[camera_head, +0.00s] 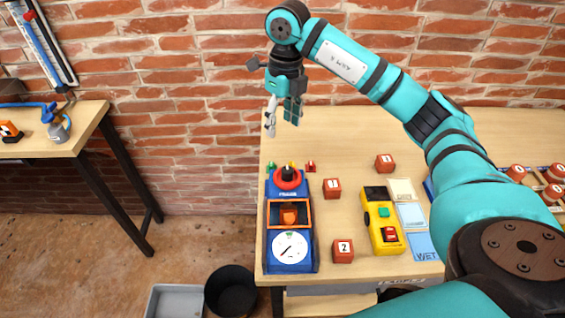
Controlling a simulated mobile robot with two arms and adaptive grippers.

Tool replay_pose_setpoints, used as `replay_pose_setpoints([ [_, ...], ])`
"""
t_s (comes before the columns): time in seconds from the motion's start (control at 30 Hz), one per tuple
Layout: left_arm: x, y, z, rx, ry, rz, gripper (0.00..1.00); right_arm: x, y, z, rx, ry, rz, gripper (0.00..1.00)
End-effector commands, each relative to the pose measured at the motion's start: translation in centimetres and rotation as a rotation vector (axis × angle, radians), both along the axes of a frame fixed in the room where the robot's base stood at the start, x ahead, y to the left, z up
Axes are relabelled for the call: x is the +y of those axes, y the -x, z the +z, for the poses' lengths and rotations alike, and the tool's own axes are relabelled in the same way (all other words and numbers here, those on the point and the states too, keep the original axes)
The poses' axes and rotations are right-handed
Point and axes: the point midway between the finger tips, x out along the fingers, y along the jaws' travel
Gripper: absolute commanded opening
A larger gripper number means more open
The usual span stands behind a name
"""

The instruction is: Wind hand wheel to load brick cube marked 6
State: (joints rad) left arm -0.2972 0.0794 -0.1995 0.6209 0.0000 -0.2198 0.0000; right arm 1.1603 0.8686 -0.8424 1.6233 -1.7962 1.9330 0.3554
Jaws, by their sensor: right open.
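A blue press (272,233) stands on the wooden bench. A white round dial (290,247) with a dark needle is at the near end. My right gripper (282,118) hangs fingers down beyond the hand wheel, open and empty, not touching the wheel. My left gripper is not in view.
Loose red cubes sit right of the press: one marked 2 (343,251), another (332,188) and one farther back (385,163). A yellow meter (383,220) lies beside coloured trays. Small coloured pieces (291,166) stand behind the wheel. A black bin (231,291) is on the floor.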

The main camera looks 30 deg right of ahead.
Motion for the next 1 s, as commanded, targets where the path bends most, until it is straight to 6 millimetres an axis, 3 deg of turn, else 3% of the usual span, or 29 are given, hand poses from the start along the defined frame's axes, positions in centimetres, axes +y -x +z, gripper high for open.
replay_pose_setpoints([
  [0.1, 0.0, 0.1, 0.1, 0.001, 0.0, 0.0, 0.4, -1.7, 0.3, 0.4, 0.018, 0.055, -0.03, 0.55],
  [0.27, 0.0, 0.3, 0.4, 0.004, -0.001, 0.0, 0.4, -1.7, 0.4, -1.4, 0.024, 0.057, -0.03, 0.55],
  [0.8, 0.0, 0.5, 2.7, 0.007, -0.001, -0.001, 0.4, -1.6, 0.5, -12.8, 0.023, 0.053, -0.027, 0.55],
  [1.0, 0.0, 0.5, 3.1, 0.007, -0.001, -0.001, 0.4, -1.5, 0.4, -15.6, 0.02, 0.052, -0.027, 0.55],
])
